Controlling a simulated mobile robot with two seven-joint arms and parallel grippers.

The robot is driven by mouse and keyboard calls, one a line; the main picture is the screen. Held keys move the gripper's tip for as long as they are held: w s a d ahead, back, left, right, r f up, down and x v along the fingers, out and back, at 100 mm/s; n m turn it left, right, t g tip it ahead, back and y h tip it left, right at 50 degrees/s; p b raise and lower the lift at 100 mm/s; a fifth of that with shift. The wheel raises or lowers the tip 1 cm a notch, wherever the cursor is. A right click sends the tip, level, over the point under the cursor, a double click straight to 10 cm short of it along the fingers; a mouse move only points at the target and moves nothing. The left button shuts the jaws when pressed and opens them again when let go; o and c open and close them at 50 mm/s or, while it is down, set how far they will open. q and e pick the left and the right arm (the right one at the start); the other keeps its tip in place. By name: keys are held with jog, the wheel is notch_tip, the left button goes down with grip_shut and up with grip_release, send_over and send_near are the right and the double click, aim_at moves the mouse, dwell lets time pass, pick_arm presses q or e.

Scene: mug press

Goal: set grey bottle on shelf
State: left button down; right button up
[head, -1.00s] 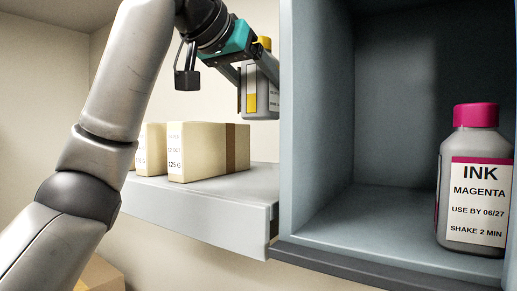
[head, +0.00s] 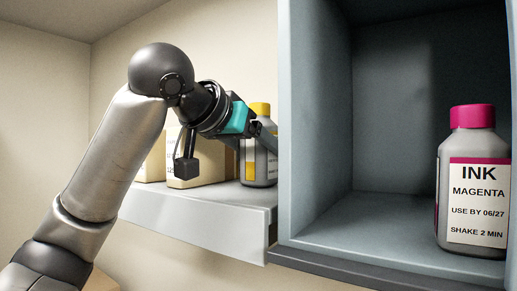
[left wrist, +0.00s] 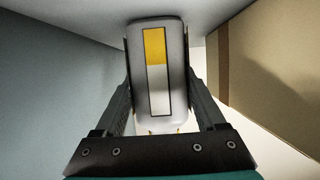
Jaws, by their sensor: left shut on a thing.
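The grey bottle (head: 258,165) with a yellow cap and a yellow-and-white label is at the right end of the grey shelf (head: 200,207). Its base appears to be at the shelf surface; I cannot tell whether it touches. My left gripper (head: 262,140) is shut on the bottle, coming from the upper left. In the left wrist view the bottle (left wrist: 157,70) sits between both fingers, its label facing the camera. My right gripper is in neither view.
Cream boxes (head: 212,170) stand on the shelf left of the bottle; one box (left wrist: 270,70) shows close by in the left wrist view. A blue-grey cabinet (head: 312,120) is just to the right. It holds an ink bottle with a magenta cap (head: 473,180).

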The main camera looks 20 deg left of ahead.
pick_arm(q)
jog(key=shift+f, duration=0.1)
grip_release()
jog(key=shift+r, duration=0.2)
jog(key=b+v, duration=0.1)
jog(key=v, duration=1.1)
jog(key=shift+b, duration=0.3)
jog(key=shift+f, duration=0.1)
